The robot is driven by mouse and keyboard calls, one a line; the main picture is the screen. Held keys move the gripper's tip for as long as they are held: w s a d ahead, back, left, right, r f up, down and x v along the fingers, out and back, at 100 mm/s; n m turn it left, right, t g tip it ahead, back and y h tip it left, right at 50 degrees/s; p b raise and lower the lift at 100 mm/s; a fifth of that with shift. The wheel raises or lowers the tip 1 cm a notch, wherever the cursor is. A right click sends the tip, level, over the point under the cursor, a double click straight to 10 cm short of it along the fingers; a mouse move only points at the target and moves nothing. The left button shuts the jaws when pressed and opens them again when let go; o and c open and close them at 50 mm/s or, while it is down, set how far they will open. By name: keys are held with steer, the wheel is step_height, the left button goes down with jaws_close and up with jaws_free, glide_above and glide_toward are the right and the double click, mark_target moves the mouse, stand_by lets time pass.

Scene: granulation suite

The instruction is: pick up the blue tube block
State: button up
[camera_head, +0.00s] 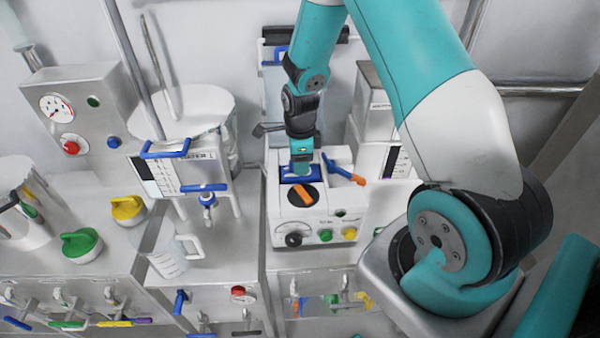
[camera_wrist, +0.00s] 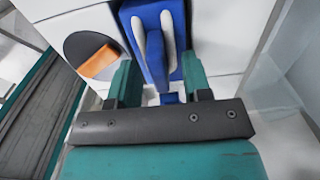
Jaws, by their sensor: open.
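The blue tube block (camera_wrist: 183,17) sits on the white top of a machine, with a raised blue ridge along its middle. Pale elongated shapes flank this ridge; I cannot tell what they are. In the head view, the blue block (camera_head: 288,175) shows below my gripper (camera_head: 301,168), partly hidden by it. My gripper also shows in the wrist view (camera_wrist: 160,62). Its teal fingers are apart, one on each side of the ridge's lower end. I cannot tell whether they touch the block.
An orange-handled black knob (camera_head: 304,195) sits just in front of the block. An orange-and-blue lever (camera_head: 345,171) is at its right. The white machine (camera_head: 275,222) carries coloured buttons. A grey box (camera_head: 373,103) stands behind to the right, a white vessel (camera_head: 190,110) to the left.

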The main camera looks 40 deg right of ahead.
jaws_close()
steer(key=shift+r, duration=0.1)
